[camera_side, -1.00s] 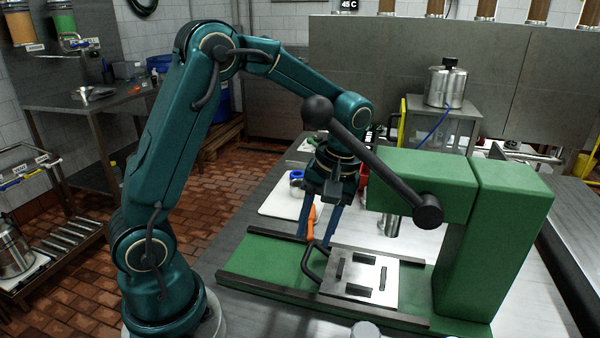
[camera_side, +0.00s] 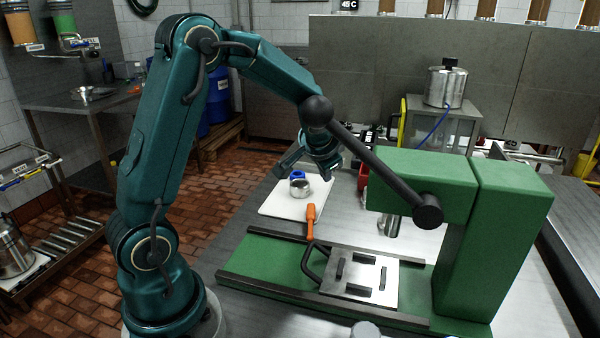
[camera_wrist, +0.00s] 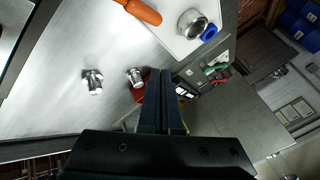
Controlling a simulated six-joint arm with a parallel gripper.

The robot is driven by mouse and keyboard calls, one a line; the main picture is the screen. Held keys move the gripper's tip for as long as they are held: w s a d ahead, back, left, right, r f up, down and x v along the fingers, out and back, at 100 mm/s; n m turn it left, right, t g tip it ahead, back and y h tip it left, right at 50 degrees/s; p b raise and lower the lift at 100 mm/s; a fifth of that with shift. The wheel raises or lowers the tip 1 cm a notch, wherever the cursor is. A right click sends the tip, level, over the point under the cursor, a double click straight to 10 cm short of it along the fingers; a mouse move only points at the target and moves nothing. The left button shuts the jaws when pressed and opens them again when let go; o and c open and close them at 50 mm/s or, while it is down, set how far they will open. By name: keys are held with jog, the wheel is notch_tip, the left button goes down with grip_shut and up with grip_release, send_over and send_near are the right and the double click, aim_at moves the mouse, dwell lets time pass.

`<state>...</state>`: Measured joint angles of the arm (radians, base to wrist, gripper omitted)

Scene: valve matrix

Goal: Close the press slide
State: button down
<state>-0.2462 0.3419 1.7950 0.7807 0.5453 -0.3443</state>
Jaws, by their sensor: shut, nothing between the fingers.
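The press slide (camera_side: 360,291), a steel plate with dark raised blocks, sits between the dark rails of the green press base (camera_side: 262,258). Its black loop handle (camera_side: 308,262) sticks out on the left side. The press column (camera_side: 500,235) stands to the right, with the ram (camera_side: 389,225) hanging under the green head above the plate's far side. The slide is not identifiable there.
A white board (camera_side: 277,208) behind the base carries a steel cup (camera_side: 299,188) with a blue part. An orange-handled tool (camera_side: 311,222) lies near its edge. A red bin (camera_side: 363,176) stands right of my gripper. Two steel fittings (camera_wrist: 93,82) show in the wrist view.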

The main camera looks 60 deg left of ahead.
jog(key=w+r+m+t+h, duration=0.1)
jog(key=w+r+m+t, duration=0.2)
jog(key=m, duration=0.4)
jog(key=m+g+h, duration=0.2)
jog(key=m+h, duration=1)
jog(key=m, duration=0.8)
send_near(388, 273)
jog(key=x, duration=0.4)
jog(key=shift+d+f, duration=0.1)
jog(key=shift+f, duration=0.45)
jog(key=shift+w+d, duration=1.5)
jog(key=shift+d, duration=0.1)
